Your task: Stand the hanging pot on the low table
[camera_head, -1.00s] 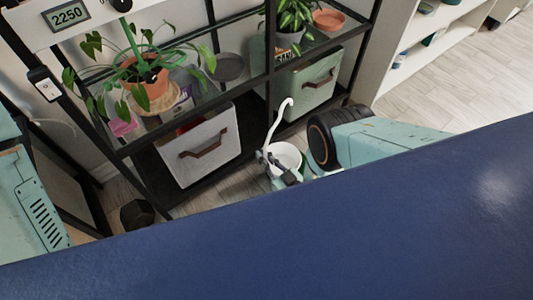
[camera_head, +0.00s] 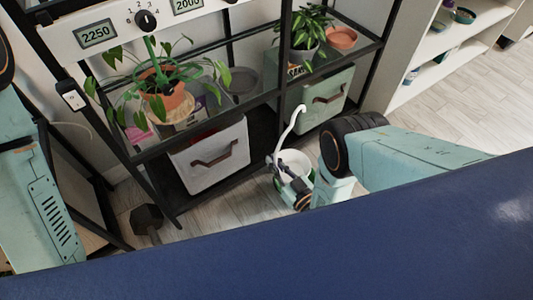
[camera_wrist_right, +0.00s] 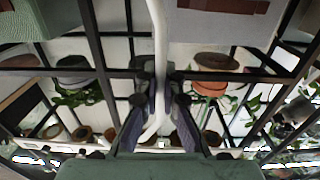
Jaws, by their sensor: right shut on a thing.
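The hanging pot is a white bowl (camera_head: 296,159) with a tall white hooked hanger (camera_head: 291,124), in front of the shelf in the head view. My right gripper (camera_head: 295,187) is at its near side, partly hidden by my own arm. In the right wrist view the white hanger rod (camera_wrist_right: 160,40) runs down between the two fingers of my right gripper (camera_wrist_right: 160,92), which is shut on it. My left gripper is out of view; only left arm parts show at the left edge. I cannot make out the low table.
A black shelf unit holds a trailing plant in a terracotta pot (camera_head: 169,101), a bushy plant (camera_head: 305,30), a white bin (camera_head: 209,158) and a green bin (camera_head: 318,100). A dark dumbbell (camera_head: 147,219) lies on the floor. Open wooden floor (camera_head: 455,105) shows at the right.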

